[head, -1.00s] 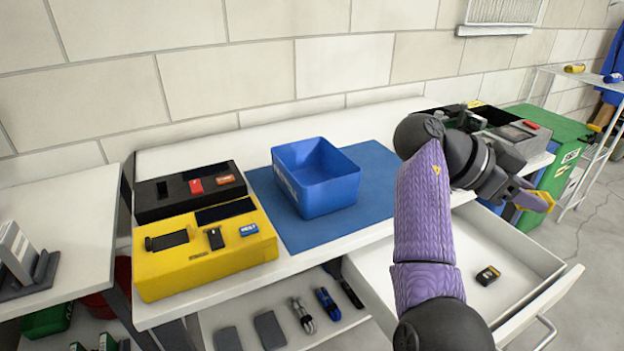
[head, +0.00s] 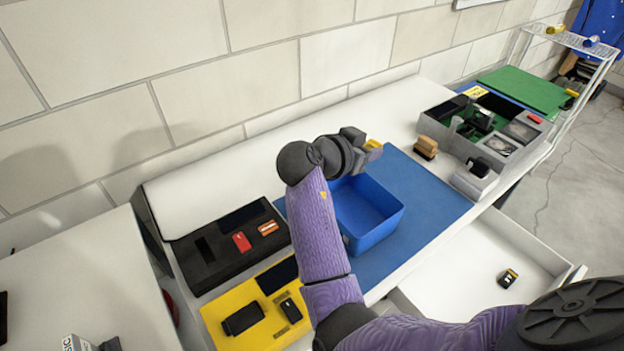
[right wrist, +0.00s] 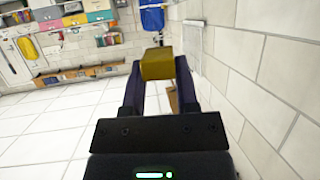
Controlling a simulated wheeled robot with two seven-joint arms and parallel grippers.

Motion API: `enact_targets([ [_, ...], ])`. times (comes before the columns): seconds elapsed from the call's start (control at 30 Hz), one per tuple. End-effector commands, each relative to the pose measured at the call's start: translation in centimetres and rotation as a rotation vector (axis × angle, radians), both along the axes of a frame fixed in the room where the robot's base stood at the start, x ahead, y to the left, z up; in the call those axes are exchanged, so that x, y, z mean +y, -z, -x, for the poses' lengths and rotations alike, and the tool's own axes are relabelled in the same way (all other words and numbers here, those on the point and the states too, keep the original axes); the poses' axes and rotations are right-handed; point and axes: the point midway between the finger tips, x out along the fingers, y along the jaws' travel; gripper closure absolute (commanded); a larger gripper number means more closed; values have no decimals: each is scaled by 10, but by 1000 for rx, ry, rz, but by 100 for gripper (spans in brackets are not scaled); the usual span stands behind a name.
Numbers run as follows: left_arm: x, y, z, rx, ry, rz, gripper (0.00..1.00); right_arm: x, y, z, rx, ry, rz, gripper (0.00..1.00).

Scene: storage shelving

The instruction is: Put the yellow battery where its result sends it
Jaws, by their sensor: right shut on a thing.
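The yellow battery (right wrist: 158,63) is held between the fingers of my right gripper (right wrist: 160,82). In the head view its yellow end (head: 373,144) shows past my right gripper (head: 368,148), which is over the back edge of the blue bin (head: 382,236). The bin looks empty where visible. A yellow box (head: 232,325) in front has slots and a dark panel, partly hidden by my right arm. No readable result shows. My left gripper is out of view.
The blue mat (head: 430,185) lies under the bin. A grey sorting tray (head: 520,150), a brown block (head: 427,146) and a green lid (head: 525,90) are to the right. White bench is free behind the bin.

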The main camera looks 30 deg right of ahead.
Motion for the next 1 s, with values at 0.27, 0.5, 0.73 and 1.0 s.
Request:
enact_targets([
  [0.27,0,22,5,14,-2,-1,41,0,29,0,4,-4,1,100],
  [0.5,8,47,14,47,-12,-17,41,0,63,0,4,-4,0,100],
  [0.73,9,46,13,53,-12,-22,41,0,61,0,0,-3,0,100],
  [1.0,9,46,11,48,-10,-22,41,0,60,0,1,-4,0,21],
])
